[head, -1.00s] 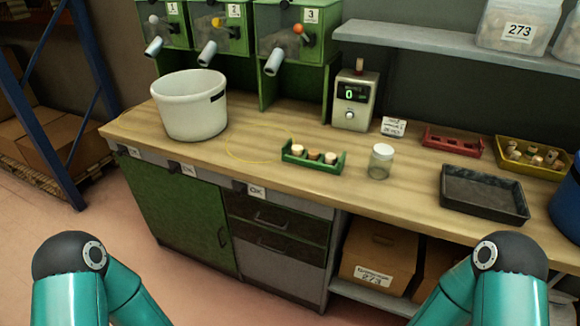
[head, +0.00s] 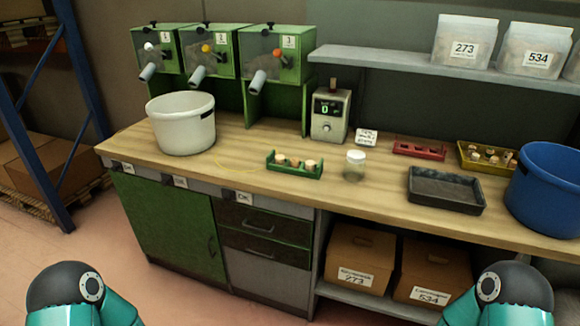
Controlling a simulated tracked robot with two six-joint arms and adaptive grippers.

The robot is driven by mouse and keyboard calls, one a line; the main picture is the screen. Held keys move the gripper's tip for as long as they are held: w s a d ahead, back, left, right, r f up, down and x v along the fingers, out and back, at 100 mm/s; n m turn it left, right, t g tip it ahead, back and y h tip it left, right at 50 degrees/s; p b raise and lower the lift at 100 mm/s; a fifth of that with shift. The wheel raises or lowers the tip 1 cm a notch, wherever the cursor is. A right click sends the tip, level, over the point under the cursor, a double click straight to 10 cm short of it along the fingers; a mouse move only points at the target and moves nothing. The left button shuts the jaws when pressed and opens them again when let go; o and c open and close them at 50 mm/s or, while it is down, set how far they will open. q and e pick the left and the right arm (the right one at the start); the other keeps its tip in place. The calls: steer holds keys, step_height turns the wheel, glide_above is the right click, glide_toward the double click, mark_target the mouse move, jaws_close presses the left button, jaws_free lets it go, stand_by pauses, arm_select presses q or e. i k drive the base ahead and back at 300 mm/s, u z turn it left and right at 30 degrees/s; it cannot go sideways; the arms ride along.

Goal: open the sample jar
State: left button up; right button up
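The sample jar (head: 354,169) is a small clear glass jar standing upright on the wooden worktop, right of the green rack. Its white lid (head: 356,156) sits on top. Teal arm parts of mine show at the lower left and lower right corners of the head view. Neither of my grippers is in view, and nothing of mine touches the jar.
A green rack (head: 294,173) with cork stoppers stands left of the jar, a dark tray (head: 445,206) right of it. A white pot (head: 181,137), a grey device (head: 330,128), a red rack (head: 420,154), a yellow tray (head: 467,167) and a blue bin (head: 522,205) surround the clear worktop.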

mark_target(353, 172)
steer(key=z, duration=0.05)
steer(key=i, duration=0.9)
steer(key=u, duration=0.2)
steer(key=k, duration=0.9)
steer(key=z, duration=0.2)
steer(key=i, duration=0.9)
steer(key=u, duration=0.1)
